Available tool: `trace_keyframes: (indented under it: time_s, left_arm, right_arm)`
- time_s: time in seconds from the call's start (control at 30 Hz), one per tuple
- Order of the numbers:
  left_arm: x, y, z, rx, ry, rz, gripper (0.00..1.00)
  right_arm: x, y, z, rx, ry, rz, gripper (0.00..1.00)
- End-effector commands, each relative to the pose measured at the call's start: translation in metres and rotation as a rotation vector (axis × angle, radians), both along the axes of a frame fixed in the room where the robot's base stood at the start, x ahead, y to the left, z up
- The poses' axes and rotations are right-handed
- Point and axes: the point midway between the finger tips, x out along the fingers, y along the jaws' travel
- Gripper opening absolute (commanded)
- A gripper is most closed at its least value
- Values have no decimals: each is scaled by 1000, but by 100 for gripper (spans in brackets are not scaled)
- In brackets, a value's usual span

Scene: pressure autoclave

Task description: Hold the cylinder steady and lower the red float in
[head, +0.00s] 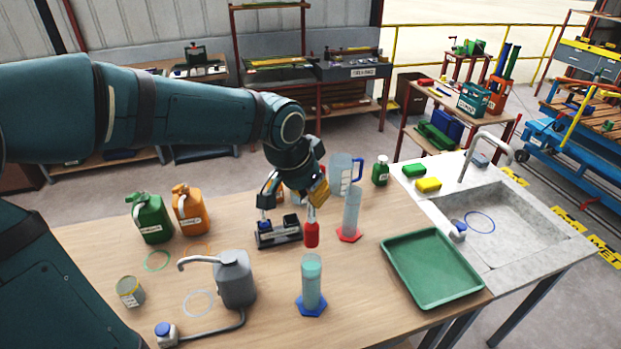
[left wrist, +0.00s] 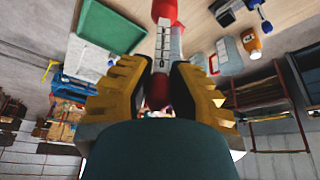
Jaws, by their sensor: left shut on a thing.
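The red float (head: 312,234) hangs upright below my left gripper (head: 312,200), which is shut on its pale stem. In the left wrist view the stem (left wrist: 163,48) with its marked scale sits between the yellow-and-black fingers (left wrist: 160,80), and the red body (left wrist: 164,10) is at the top edge. A cylinder with blue-green liquid (head: 311,281) stands upright on a blue foot, nearer to me than the float. A clear cylinder (head: 351,212) on a red foot stands right of the float. The float is outside both cylinders. My right gripper is not in view.
A dark rack (head: 278,235) is close left of the float. A grey spouted container (head: 234,279) stands left of the blue-footed cylinder. A green tray (head: 432,268) lies to the right, before the sink (head: 505,222). A blue-handled jug (head: 341,172) stands behind. Green and orange cans (head: 191,211) stand left.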

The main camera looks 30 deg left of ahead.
Motion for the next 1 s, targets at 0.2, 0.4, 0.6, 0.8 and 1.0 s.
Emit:
trace_keyframes:
  time_s: [0.2, 0.4, 0.6, 0.8, 1.0]
  left_arm:
    - [0, 0, 0, 0, 0, 0, 0]
    - [0, 0, 0, 0, 0, 0, 0]
    - [-1, 0, -4, 1, -2, 1, 0]
    - [-1, 0, -16, 2, -1, 1, 0]
    - [-1, 0, -30, 1, -1, 0, 0]
  right_arm:
    - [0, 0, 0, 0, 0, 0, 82]
    - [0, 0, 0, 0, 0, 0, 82]
    - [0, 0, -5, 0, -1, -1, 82]
    - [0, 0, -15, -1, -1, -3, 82]
    - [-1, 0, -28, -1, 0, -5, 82]
